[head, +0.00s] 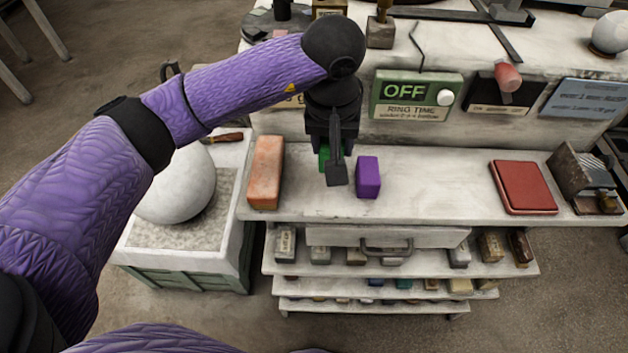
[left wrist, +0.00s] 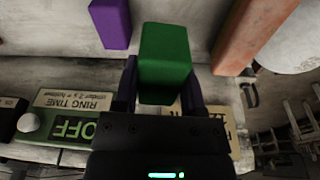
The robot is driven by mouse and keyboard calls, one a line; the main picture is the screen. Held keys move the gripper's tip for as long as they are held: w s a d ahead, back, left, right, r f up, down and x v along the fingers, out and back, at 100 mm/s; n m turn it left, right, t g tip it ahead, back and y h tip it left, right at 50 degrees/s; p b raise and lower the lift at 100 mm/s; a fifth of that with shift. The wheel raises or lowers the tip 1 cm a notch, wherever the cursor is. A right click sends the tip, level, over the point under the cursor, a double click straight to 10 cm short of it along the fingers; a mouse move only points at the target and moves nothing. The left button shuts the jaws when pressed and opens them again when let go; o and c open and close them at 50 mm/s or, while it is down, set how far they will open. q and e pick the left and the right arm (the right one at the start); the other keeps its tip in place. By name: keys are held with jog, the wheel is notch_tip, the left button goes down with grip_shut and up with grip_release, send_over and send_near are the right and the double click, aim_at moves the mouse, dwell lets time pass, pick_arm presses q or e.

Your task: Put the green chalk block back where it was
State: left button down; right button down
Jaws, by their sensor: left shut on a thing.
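The green chalk block (left wrist: 165,62) is between the fingers of my left gripper (left wrist: 161,92), which is shut on it. In the head view the gripper (head: 335,172) is over the bench shelf, and only a sliver of the green block (head: 324,154) shows behind the fingers. A purple block (head: 368,177) stands just right of the gripper; it also shows in the left wrist view (left wrist: 110,22). An orange block (head: 266,172) stands to the left. I cannot tell whether the green block touches the shelf. My right gripper is out of view.
A red book-like slab (head: 524,187) lies on the shelf (head: 430,185) at the right, with clear shelf between it and the purple block. An OFF sign (head: 416,97) is on the upright panel behind. A white sphere (head: 178,186) rests on a crate at the left.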

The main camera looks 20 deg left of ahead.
aim_at(318, 182)
pick_arm(q)
jog(key=shift+n, duration=0.6)
jog(key=f, duration=0.3)
jog(key=a+f+b, duration=0.1)
jog(key=f, duration=0.1)
jog(key=a+f, duration=0.1)
jog(key=f, duration=0.2)
jog(key=shift+w+a+f+b, duration=0.2)
jog(key=shift+w+f+b, duration=0.1)
jog(key=shift+w, duration=0.05)
jog(key=shift+c, duration=0.8)
grip_release()
jog(key=shift+f, duration=0.1)
notch_tip(318, 182, up, 12)
jog(key=s+p, duration=0.1)
jog(key=p, duration=0.1)
jog(key=shift+s+d, duration=0.2)
